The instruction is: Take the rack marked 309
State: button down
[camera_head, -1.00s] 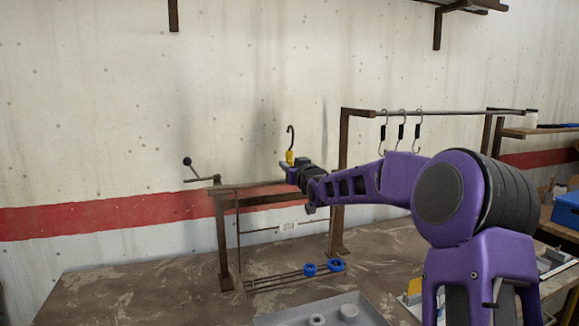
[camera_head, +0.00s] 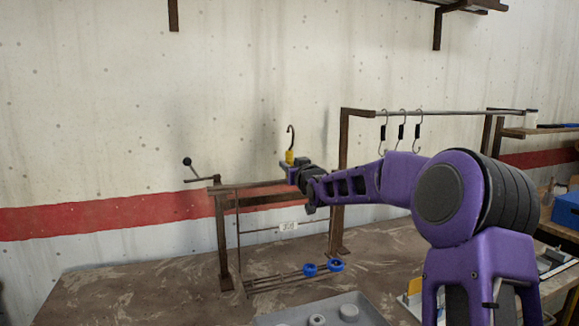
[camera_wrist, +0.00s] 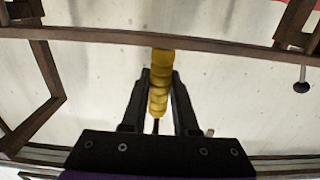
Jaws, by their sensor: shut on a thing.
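The rack is a thin brown wire frame with a black hook (camera_head: 291,136) on top, a yellow grip (camera_head: 290,158) below it, and a small white tag (camera_head: 288,226) that appears to read 309. Two blue rings (camera_head: 336,265) sit on its lower bars. My gripper (camera_head: 291,166) is shut on the yellow grip, which also shows between the fingers in the wrist view (camera_wrist: 159,90). The hook stands free in the air, left of the upper rail. The rack hangs upright below my gripper. My gripper and arm hide part of its top.
A brown post (camera_head: 338,180) stands close to the rack's right side, and another post (camera_head: 222,240) with a lever (camera_head: 188,161) is at left. A grey tray (camera_head: 370,311) lies in front. A blue bin (camera_head: 567,210) is far right.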

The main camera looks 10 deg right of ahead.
aim_at(291, 154)
dwell(0.4)
jog(key=shift+r+p, duration=0.9)
jog(key=shift+r, duration=0.9)
jog(key=shift+f, duration=0.1)
